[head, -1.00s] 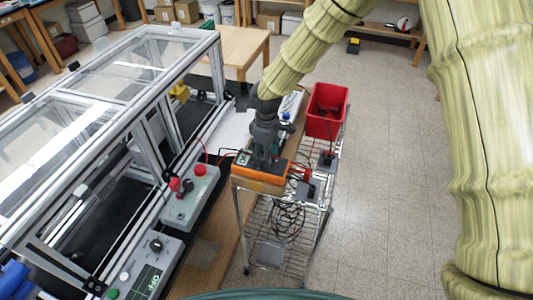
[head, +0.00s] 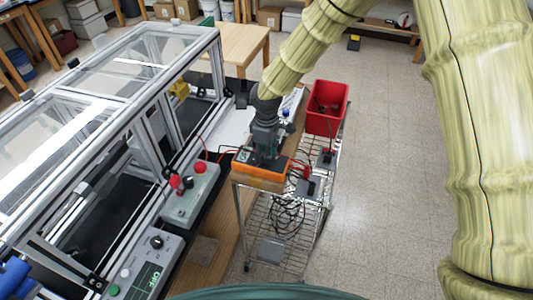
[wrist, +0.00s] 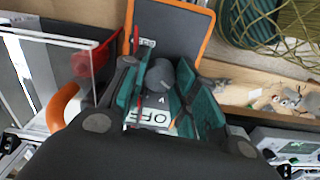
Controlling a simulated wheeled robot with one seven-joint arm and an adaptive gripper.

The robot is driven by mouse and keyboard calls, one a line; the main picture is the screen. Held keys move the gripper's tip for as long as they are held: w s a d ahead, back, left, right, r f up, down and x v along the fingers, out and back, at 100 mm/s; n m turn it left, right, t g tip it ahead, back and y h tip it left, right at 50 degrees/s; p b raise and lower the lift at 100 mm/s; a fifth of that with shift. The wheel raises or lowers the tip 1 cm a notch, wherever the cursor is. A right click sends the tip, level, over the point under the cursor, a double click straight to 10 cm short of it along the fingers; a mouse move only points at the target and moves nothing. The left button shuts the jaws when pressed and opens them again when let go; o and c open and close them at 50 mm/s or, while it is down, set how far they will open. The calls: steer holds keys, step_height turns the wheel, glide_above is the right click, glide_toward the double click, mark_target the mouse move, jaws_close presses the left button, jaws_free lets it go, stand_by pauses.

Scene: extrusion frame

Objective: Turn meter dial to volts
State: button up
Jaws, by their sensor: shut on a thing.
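The meter (head: 262,182) is a grey instrument with an orange edge on top of the wire cart. It also shows in the wrist view (wrist: 178,24), with its dark face toward my wrist camera. The round dark dial (wrist: 160,75) is between my teal fingers. My gripper (wrist: 165,92) is shut on the dial, pointing down at the meter in the head view (head: 264,155). A pale screen (wrist: 158,118) below the dial shows large letters that look like OFF, partly covered by the fingers. The dial's markings are mostly hidden.
A red bin (head: 327,108) stands at the cart's far end. Red and black leads run beside the meter. A framed enclosure (head: 110,110) and a control box with red knobs (head: 190,196) are on the left. The floor to the right is clear.

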steer(key=shift+m+b, duration=0.35)
steer(key=shift+m, duration=0.45)
stand_by(1.3)
steer(key=o, duration=1)
steer(key=shift+r, duration=0.15)
step_height(320, 180, up, 12)
steer(key=shift+f, duration=0.1)
